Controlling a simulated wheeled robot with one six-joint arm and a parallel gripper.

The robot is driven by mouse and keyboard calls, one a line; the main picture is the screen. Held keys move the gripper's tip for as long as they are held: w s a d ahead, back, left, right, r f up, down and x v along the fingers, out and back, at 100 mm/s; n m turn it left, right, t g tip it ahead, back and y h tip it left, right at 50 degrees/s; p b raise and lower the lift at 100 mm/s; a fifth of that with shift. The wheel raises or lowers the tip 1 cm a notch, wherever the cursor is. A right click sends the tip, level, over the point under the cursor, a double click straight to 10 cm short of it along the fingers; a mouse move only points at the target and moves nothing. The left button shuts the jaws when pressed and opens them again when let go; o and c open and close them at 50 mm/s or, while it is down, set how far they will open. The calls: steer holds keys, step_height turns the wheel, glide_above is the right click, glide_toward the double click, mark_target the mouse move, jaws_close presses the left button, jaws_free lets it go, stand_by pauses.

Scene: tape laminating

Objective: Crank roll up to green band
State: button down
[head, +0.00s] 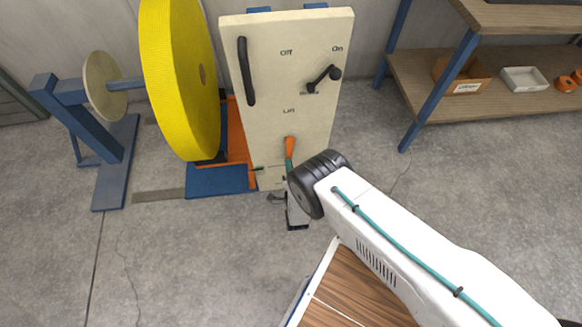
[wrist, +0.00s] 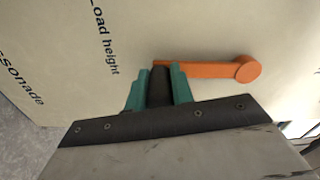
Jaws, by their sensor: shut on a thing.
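The large yellow roll (head: 178,80) stands upright left of the cream panel (head: 265,75), above a blue and orange base. The orange crank (head: 290,146) is low on the panel's face. In the wrist view the orange crank (wrist: 205,69) lies nearly level, with its round hub at the right and its dark handle (wrist: 159,88) at the left. My gripper (wrist: 159,84) has its teal fingers shut around that dark handle. In the head view my gripper (head: 289,167) is partly hidden by my wrist. I cannot make out a green band.
A black lever (head: 245,72) and a smaller black switch handle (head: 322,79) sit higher on the panel. A shelf (head: 500,92) with boxes stands at the right. A blue stand (head: 75,130) is at the left. Grey floor is open in front.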

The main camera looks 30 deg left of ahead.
steer(key=shift+s+a+f, duration=0.1)
steer(key=shift+s+a, duration=0.05)
steer(key=shift+s, duration=0.15)
steer(key=c, duration=1.2)
jaws_free()
steer(key=shift+w, duration=0.1)
steer(key=v, duration=0.8)
